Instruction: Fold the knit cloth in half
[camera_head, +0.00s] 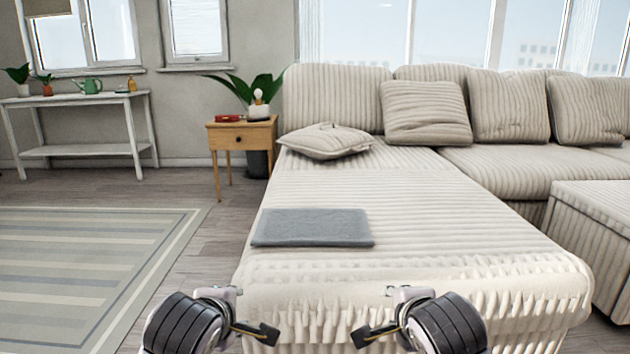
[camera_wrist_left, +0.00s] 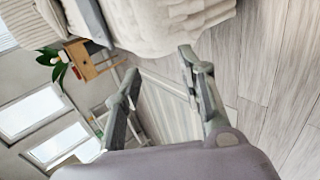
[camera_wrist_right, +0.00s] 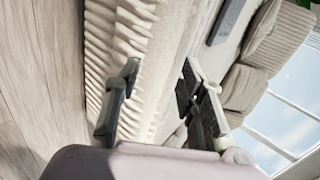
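The knit cloth (camera_head: 313,228) is a grey-blue rectangle lying flat on the sofa's chaise seat in the head view. It also shows at the top of the right wrist view (camera_wrist_right: 226,22). My left gripper (camera_head: 262,332) is in front of the chaise's front edge, nearer to me than the cloth. Its fingers are apart and empty in the left wrist view (camera_wrist_left: 160,75). My right gripper (camera_head: 366,336) is also in front of the chaise edge, apart from the cloth. Its fingers are apart with nothing between them in the right wrist view (camera_wrist_right: 158,82).
The cloth lies on a beige ribbed sofa chaise (camera_head: 420,235) with bare seat around it. A loose cushion (camera_head: 326,141) lies behind the cloth. A wooden side table (camera_head: 243,136) stands back left, and an ottoman (camera_head: 597,235) stands to the right. A striped rug (camera_head: 85,265) covers the left floor.

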